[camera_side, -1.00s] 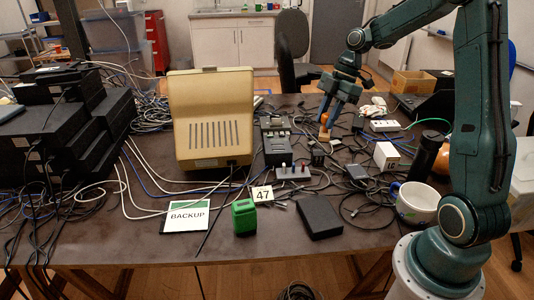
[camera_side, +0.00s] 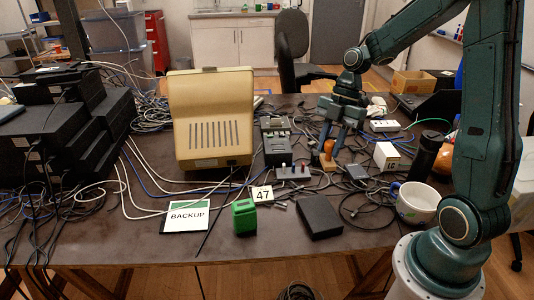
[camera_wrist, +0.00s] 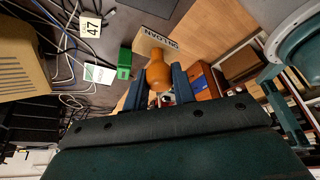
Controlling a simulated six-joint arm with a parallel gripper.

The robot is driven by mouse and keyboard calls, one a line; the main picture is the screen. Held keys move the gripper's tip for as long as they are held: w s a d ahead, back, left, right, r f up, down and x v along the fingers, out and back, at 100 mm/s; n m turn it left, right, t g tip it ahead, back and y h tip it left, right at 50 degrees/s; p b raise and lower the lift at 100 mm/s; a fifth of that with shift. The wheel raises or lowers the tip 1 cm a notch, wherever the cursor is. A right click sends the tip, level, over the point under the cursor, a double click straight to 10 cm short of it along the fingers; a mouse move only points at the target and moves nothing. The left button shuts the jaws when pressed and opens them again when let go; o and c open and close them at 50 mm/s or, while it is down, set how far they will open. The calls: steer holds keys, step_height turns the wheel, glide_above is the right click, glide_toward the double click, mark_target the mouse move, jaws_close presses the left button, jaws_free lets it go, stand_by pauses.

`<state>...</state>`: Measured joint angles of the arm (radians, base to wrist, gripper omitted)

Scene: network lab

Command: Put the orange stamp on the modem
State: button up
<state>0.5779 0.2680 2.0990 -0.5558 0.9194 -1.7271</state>
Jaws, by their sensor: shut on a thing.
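The orange stamp (camera_side: 328,147) has a rounded orange handle on a light wooden base. It is between the fingers of my gripper (camera_side: 338,138), which is shut on the handle. In the wrist view the stamp (camera_wrist: 158,74) points away from my gripper (camera_wrist: 160,92), and its wooden base carries dark lettering. I cannot tell for certain whether the base clears the table. A flat black box (camera_side: 320,217), possibly the modem, lies at the front of the table. It is nearer the side camera than the stamp and apart from it.
A green container (camera_side: 244,217), a 47 tag (camera_side: 262,194) and a BACKUP card (camera_side: 187,217) are left of the black box. A small switch panel (camera_side: 293,172) stands behind it. A white mug (camera_side: 417,203) and a dark cylinder (camera_side: 424,158) stand right, with loose cables around.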

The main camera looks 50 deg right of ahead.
step_height(320, 180, down, 13)
stand_by(0.4)
steer(key=shift+f, duration=0.1)
steer(key=shift+f, duration=1.85)
steer(key=shift+f, duration=0.15)
steer(key=o, duration=1)
steer(key=v, duration=1.2)
